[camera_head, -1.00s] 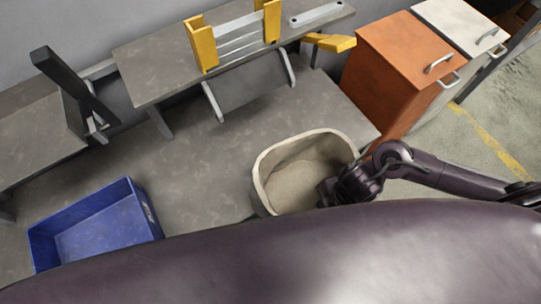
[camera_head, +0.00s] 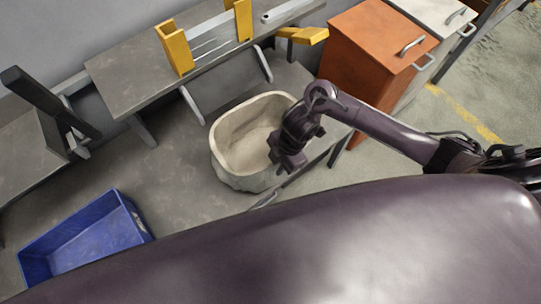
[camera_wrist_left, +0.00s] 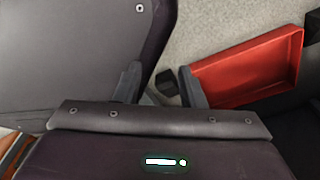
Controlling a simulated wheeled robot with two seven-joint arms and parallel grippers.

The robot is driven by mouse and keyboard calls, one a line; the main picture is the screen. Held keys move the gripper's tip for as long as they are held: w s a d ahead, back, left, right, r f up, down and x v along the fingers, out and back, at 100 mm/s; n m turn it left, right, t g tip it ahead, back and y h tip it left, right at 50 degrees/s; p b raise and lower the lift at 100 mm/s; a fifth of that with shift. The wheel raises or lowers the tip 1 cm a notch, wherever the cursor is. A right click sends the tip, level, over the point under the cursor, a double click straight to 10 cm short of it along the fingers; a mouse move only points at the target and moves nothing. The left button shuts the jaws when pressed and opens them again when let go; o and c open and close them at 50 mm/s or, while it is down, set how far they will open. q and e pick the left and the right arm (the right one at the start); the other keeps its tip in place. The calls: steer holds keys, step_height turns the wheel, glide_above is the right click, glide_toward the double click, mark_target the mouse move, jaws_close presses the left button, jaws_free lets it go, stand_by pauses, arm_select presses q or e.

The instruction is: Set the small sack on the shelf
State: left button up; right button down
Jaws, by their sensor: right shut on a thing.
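The shelf (camera_head: 128,78) is a raised grey board along the wall behind the table, beyond the sack in the picture. My left gripper (camera_wrist_left: 158,70) shows only in the left wrist view, its fingers apart with nothing between them.
Yellow brackets (camera_head: 174,48) with metal bars between them stand on the shelf; its left part is bare. A blue bin (camera_head: 133,215) lies at the table's left front. An orange cabinet (camera_head: 365,50) stands right. A red tray (camera_wrist_left: 245,62) shows in the left wrist view.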

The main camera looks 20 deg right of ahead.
arm_select(q)
steer(key=shift+w+d, duration=0.2)
steer(key=shift+w, duration=0.45)
arm_select(e)
steer(key=shift+w+a+f, duration=0.2)
steer(key=shift+w, duration=0.4)
steer(key=shift+w+a+f, duration=0.25)
steer(key=shift+w, duration=0.35)
steer(key=shift+w+a+f, duration=0.2)
steer(key=shift+w, duration=0.4)
arm_select(q)
steer(key=shift+s, duration=0.15)
arm_select(e)
steer(key=c, duration=1.8)
jaws_free()
steer(key=shift+s+f+b, duration=0.1)
steer(key=shift+f+b, duration=0.1)
steer(key=shift+b, duration=0.1)
steer(key=o, duration=0.5)
steer(key=shift+c, duration=0.2)
